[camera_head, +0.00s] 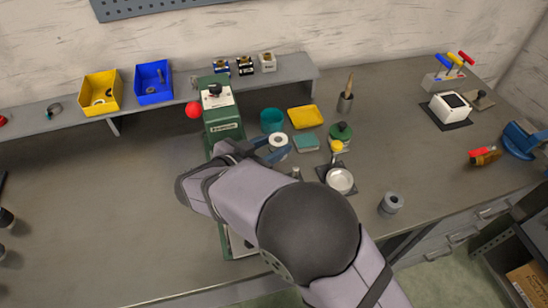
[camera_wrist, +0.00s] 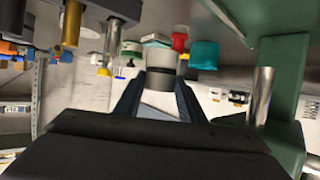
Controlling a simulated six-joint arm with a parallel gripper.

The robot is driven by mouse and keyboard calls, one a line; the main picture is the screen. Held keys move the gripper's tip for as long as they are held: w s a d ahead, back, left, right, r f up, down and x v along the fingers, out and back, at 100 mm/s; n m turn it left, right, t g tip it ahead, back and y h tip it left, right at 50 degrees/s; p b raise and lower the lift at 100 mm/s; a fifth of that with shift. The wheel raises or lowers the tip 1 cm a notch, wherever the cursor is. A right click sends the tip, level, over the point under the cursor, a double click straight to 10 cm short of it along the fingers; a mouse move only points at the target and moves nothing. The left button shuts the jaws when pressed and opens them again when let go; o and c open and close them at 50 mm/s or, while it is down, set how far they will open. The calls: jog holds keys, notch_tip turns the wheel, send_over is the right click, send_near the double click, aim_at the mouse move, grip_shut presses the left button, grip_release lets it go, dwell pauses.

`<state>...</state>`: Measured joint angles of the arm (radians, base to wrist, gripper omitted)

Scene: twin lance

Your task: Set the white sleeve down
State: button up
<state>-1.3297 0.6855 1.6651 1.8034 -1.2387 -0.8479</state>
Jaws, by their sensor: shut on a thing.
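My gripper (camera_head: 272,147) is shut on the white sleeve (camera_head: 279,140), a short cylinder with a pale top ring and a dark hole. The sleeve looks upright, beside the green press and in front of a teal cup (camera_head: 271,120). In the wrist view the sleeve (camera_wrist: 162,60) sits between the two dark fingers (camera_wrist: 158,98), its white part above a grey band. I cannot tell whether its bottom touches anything. My arm hides part of the bench below it.
The green press (camera_head: 222,118) stands close left of my gripper. A grey sleeve (camera_head: 391,202) stands at front right.

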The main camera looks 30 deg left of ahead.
jog(key=shift+f, duration=0.9)
jog(key=shift+f, duration=0.1)
jog(key=shift+f, duration=1.8)
jog(key=shift+f, duration=0.15)
jog(key=o, duration=1.1)
jog(key=shift+o, duration=0.4)
jog(key=b+v, duration=0.1)
jog(key=v, duration=1.1)
jog(key=shift+b, duration=0.3)
